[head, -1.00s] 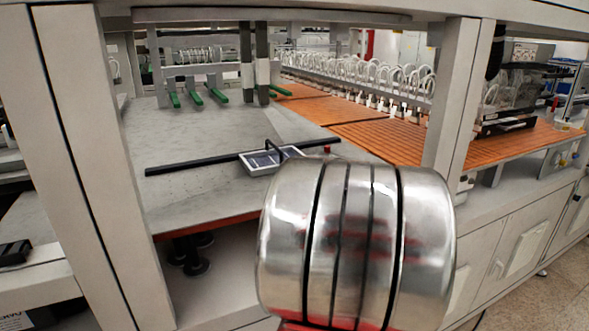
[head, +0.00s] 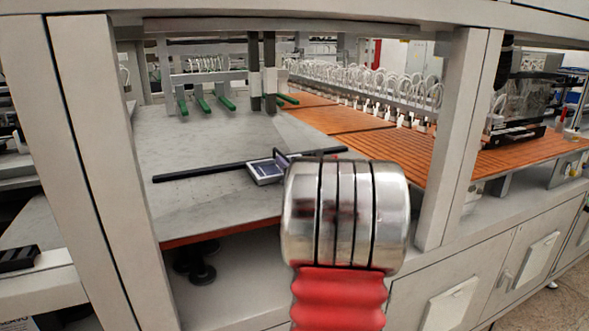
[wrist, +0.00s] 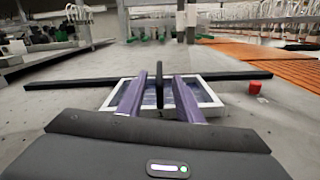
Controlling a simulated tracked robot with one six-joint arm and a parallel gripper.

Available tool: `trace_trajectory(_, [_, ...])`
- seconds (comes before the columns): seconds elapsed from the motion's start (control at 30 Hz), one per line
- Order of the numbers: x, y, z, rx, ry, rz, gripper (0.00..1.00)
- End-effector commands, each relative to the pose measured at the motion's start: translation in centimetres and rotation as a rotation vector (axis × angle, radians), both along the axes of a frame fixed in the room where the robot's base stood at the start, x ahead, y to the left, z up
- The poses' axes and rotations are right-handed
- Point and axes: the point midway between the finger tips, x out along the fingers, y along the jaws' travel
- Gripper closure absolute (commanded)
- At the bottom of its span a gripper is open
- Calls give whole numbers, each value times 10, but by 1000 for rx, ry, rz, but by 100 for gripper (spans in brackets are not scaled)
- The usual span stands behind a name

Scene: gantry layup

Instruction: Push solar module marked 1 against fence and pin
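The solar module (head: 265,172) is a small white-framed panel with dark cells and an upright black handle (wrist: 159,84). It lies on the grey table by the long black fence bar (head: 205,172). I cannot read a number on it. In the wrist view the module (wrist: 212,96) is at the near side of the fence (wrist: 70,84); I cannot tell whether they touch. My gripper (wrist: 159,100) is open, its purple fingers apart on either side of the handle, with gaps. A red pin (wrist: 254,87) stands right of the module. My arm hides the module's right part in the head view.
Grey frame posts (head: 95,150) stand left and right of the opening. Green-tipped bars (head: 203,104) and two dark uprights (head: 270,75) are at the back. Orange slatted boards (head: 420,150) lie to the right. The grey table (head: 195,135) behind the fence is clear.

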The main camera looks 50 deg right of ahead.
Motion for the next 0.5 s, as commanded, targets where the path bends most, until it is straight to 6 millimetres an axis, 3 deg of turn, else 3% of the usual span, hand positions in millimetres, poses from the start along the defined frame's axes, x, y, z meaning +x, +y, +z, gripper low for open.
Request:
trace_trajectory(0.2, [20,-11,-1,-1,1,2,68])
trace_trajectory(0.5, [24,-13,0,-1,0,2,68])
